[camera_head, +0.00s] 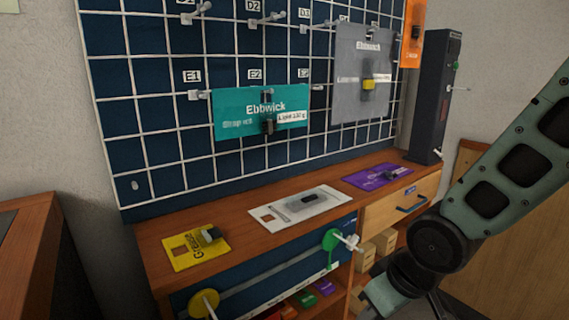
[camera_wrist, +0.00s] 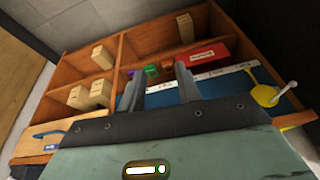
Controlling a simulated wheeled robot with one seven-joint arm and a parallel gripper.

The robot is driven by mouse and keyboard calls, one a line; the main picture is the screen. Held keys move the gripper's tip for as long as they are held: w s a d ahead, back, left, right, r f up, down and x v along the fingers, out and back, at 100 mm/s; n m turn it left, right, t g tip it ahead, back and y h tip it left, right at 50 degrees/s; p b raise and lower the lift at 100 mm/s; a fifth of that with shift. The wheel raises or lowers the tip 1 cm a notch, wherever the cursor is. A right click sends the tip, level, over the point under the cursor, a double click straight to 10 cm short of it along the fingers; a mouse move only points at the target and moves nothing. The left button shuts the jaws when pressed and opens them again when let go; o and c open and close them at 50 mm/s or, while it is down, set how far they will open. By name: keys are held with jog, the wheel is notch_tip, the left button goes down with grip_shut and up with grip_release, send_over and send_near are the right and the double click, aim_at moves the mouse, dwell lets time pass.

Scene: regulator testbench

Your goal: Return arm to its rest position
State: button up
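My arm (camera_head: 500,165) reaches in from the right side of the head view, its grey-green links bent at a dark joint and hanging in front of the bench's right part. My gripper (camera_wrist: 160,80) shows in the wrist view with its two grey fingers spread apart. Nothing is held between them. The fingers point toward the open shelves under the bench, and I cannot tell exactly how far off they are. In the head view the arm's end is cut off at the bottom edge.
The wooden bench (camera_head: 250,233) carries yellow (camera_head: 195,248), white (camera_head: 300,205) and purple (camera_head: 379,176) cards. A green knob (camera_head: 331,240) sticks out in front. The shelves hold wooden blocks (camera_wrist: 102,57) and a red box (camera_wrist: 200,58). A blue drawer handle (camera_head: 411,204) is near my arm.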

jog(key=s+a+r+n+g+h, duration=0.1)
jog(key=s+r+g, duration=0.15)
jog(key=s, duration=0.55)
jog(key=s+r+n+g+h, duration=0.1)
jog(key=s+r, duration=0.3)
jog(key=s, duration=0.4)
notch_tip(320, 180, up, 25)
jog(key=w+p, duration=0.1)
jog(key=p, duration=2.4)
jog(key=shift+a+m+p, duration=0.15)
jog(key=shift+m+p, duration=0.15)
jog(key=shift+p, duration=0.1)
